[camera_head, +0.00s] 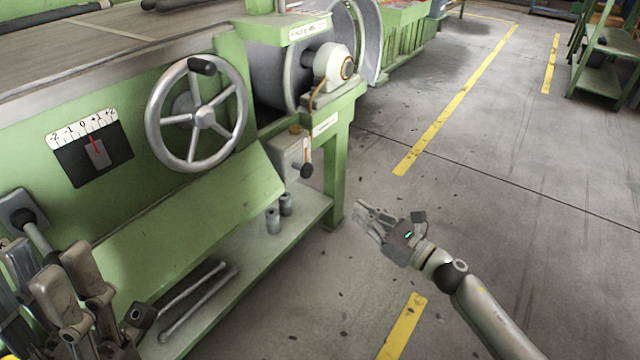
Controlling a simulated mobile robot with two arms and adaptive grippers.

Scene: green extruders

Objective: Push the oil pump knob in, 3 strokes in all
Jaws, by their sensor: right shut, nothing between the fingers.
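The oil pump appears to be the small grey box (291,153) on the green machine's front, below the right end of the handwheel. How far the knob stands out is hard to tell. My right gripper (361,208) is shut and empty. It is over the floor, to the right of and lower in the picture than the knob, and apart from it. My left gripper is not in view.
A large handwheel (203,119) is on the machine's front. A green leg (338,180) stands between that shelf and my gripper. The floor (520,210) at right is clear.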

